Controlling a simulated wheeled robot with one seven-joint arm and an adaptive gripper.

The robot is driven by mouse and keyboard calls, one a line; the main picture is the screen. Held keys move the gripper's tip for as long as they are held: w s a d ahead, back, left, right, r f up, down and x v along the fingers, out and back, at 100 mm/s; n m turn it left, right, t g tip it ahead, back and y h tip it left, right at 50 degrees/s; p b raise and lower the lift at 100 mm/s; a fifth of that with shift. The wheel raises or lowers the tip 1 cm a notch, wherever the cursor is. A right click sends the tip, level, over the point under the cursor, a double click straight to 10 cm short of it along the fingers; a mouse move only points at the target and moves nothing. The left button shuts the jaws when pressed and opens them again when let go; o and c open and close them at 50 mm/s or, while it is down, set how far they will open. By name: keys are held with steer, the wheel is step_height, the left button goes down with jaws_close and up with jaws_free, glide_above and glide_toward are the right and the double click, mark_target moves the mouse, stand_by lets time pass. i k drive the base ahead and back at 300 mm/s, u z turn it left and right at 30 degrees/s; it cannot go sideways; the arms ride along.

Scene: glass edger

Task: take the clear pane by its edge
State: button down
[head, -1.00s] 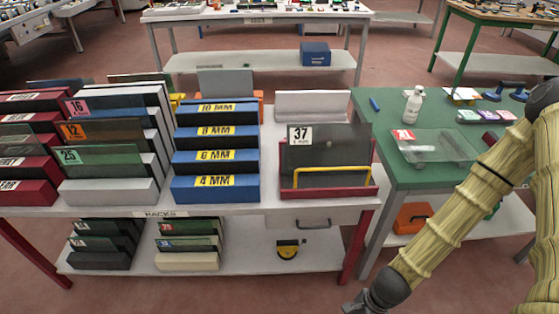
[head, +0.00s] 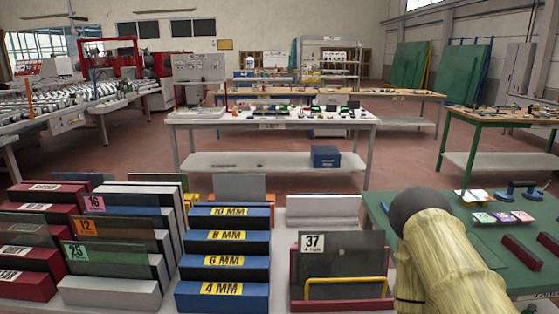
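My arm covers that part of the bench. A grey see-through pane labelled 37 (head: 345,258) stands upright in a red stand (head: 296,270) with a yellow bar, just left of my arm. Tinted panes labelled 16 (head: 135,206), 12 (head: 125,231) and 25 (head: 110,259) stand in the racks on the left. My gripper is out of view; only my arm shows, at the lower right.
Blue racks (head: 222,296) marked by thickness stand left of the red stand. A white table (head: 190,120) stands behind, with open floor between.

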mark_target(27, 229)
steer(key=k, duration=0.45)
steer(key=u, duration=0.85)
steer(key=i, duration=0.4)
steer(key=u, duration=1.15)
steer(key=i, duration=1.6)
steer(key=z, duration=0.2)
